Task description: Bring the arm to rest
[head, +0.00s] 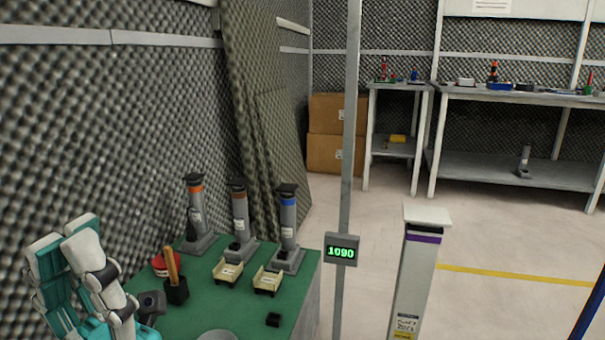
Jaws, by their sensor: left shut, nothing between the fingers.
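My left arm stands folded at the lower left of the head view, over the near left part of the green-topped table (207,312). My left gripper (152,304) shows as a small dark shape at the end of the white and teal links. It is shut and holds nothing. Its fingertips are hard to make out. My right gripper is out of view.
A black holder (177,291) with a wooden-handled tool and a red tin (165,264) stand close to my gripper. Several grey upright devices and two cream trays (267,282) stand farther back. A post (349,160) rises beyond the table. Foam walls the left.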

